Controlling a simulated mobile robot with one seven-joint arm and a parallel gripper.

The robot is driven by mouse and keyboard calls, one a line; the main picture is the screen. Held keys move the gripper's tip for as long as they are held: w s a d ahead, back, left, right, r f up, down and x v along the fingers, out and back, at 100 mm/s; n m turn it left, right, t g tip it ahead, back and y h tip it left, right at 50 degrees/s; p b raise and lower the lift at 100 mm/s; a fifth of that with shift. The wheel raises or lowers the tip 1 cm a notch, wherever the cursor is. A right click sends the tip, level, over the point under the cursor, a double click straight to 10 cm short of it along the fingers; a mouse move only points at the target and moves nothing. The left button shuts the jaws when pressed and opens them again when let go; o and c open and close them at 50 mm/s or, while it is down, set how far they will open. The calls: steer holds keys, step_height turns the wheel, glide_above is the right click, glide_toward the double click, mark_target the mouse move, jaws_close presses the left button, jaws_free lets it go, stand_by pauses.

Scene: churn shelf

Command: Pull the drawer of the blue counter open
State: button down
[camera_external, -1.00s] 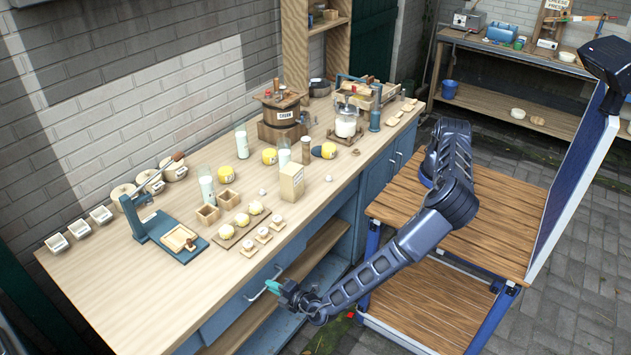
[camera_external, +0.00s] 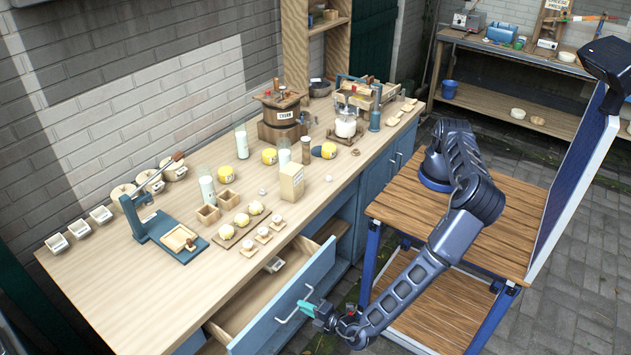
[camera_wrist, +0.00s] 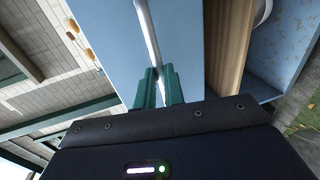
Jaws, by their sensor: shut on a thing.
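The drawer (camera_external: 284,306) of the blue counter stands pulled out from under the wooden top, and its inside shows from above. A small pale object (camera_external: 274,265) with a dark marking lies inside it near the back. The drawer has a pale bar handle (camera_external: 296,309) on its blue front. My gripper (camera_external: 310,309) has its teal fingers shut on this handle. In the wrist view, the teal fingers (camera_wrist: 159,88) close around the pale handle bar (camera_wrist: 148,32) in front of the blue drawer front (camera_wrist: 115,50).
The wooden countertop (camera_external: 110,270) carries jars, yellow balls, small boxes and a blue press (camera_external: 165,232). An open shelf lies below the counter. My arm reaches across from a wooden cart (camera_external: 400,200) on the right. Paved floor lies between cart and counter.

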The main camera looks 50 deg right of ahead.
steer(key=f+v, duration=0.2)
steer(key=v, duration=0.7)
steer(key=f+v, duration=0.1)
steer(key=v, duration=0.8)
steer(key=shift+s+f, duration=0.4)
steer(key=shift+s, duration=0.15)
steer(key=c, duration=1.5)
jaws_free()
steer(key=v, duration=1)
steer(key=shift+s, duration=0.35)
